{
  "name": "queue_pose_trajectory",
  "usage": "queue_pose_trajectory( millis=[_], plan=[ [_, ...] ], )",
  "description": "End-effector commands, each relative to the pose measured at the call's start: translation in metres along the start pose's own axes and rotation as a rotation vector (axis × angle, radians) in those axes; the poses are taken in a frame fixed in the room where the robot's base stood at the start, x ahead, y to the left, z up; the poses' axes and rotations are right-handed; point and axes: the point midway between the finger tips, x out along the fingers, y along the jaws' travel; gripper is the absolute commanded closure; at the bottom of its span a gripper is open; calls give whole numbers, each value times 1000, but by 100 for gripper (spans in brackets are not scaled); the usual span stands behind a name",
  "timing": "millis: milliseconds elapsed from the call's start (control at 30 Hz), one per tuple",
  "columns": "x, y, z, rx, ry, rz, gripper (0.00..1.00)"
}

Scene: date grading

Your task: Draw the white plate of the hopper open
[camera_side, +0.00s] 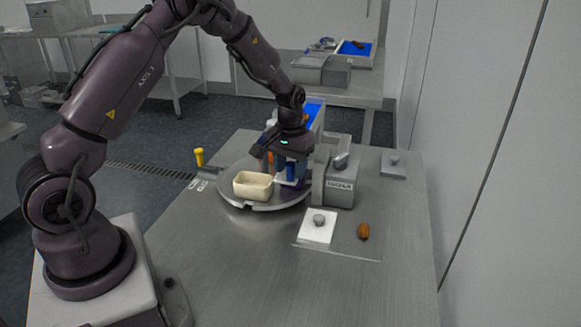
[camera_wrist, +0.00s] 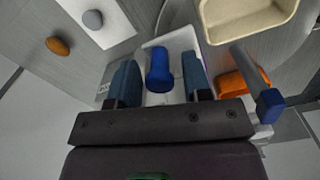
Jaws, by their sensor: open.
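The white plate (camera_wrist: 182,42) with an upright blue knob (camera_wrist: 158,72) lies under my gripper in the wrist view. My gripper (camera_wrist: 160,82) is open, with one finger on each side of the blue knob. I see no clear contact between fingers and knob. In the side view my gripper (camera_side: 287,168) reaches down beside the grey hopper housing (camera_side: 340,186), and hides most of the plate and knob. How far the plate is drawn out cannot be told.
A beige tub (camera_side: 252,187) stands on the round metal turntable (camera_side: 232,199), close to my gripper. An orange part and a blue-ended rod (camera_wrist: 268,104) stand to the right in the wrist view. A grey knob on a white square (camera_side: 317,238) and a brown date (camera_side: 363,231) lie in front.

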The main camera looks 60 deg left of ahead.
Motion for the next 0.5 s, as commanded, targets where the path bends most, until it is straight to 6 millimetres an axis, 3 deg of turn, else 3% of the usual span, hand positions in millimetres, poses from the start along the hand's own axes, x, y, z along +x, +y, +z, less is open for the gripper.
queue_pose_trajectory(
  millis=[333, 500],
  plan=[
    [4, 0, 0, 1, 0, 0, 57],
    [4, 0, 0, 1, 0, 0, 97]
  ],
)
